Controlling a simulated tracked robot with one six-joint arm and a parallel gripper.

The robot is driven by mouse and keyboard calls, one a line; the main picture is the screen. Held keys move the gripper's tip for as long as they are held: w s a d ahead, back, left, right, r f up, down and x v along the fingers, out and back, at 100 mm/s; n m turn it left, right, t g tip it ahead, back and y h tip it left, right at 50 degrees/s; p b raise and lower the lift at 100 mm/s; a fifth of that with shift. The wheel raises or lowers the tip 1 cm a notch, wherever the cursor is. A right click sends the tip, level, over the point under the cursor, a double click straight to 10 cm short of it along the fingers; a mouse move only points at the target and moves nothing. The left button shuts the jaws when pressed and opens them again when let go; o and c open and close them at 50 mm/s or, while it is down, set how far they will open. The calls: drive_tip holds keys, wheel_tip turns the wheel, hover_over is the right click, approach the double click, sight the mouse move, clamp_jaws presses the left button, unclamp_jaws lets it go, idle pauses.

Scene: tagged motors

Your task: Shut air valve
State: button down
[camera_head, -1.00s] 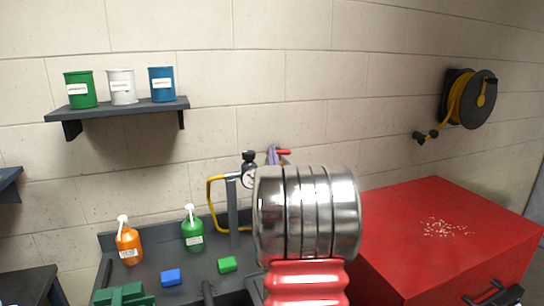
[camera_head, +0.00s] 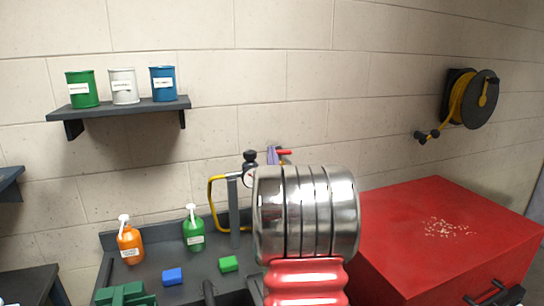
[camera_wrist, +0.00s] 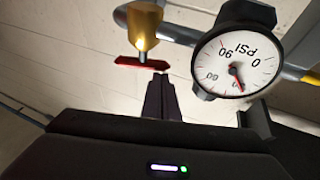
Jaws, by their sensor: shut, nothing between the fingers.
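The air valve has a brass-coloured body (camera_wrist: 145,22) and a red lever handle (camera_wrist: 140,62), seen at the top of the wrist view. In the head view the red handle (camera_head: 284,152) shows small against the wall, just above my arm. My gripper (camera_wrist: 160,76) is shut and empty, its dark fingertips close to the right part of the handle. I cannot tell whether they touch it. A round white PSI gauge (camera_wrist: 238,64) is right of the fingers. My arm hides my gripper and most of the valve's surroundings in the head view.
A grey pipe (camera_wrist: 182,34) runs behind the valve. Below are a dark bench with an orange bottle (camera_head: 130,243), a green bottle (camera_head: 194,233) and small blocks. A red cabinet (camera_head: 430,225) stands right. A shelf with cans (camera_head: 120,108) is at upper left.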

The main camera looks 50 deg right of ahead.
drive_tip(key=shift+w, duration=0.2)
drive_tip(key=shift+w+d+f, duration=0.1)
drive_tip(key=shift+w+d, duration=0.05)
drive_tip(key=shift+w, duration=0.5)
drive_tip(key=shift+w+d, duration=0.1)
drive_tip(key=shift+w, duration=0.5)
drive_tip(key=shift+w+d, duration=0.1)
drive_tip(key=shift+a+r, duration=0.3)
drive_tip(key=shift+r, duration=0.25)
drive_tip(key=s+a+f, duration=0.1)
drive_tip(key=a, duration=1)
drive_tip(key=shift+s, duration=0.4)
drive_tip(key=c, duration=2.5)
unclamp_jaws()
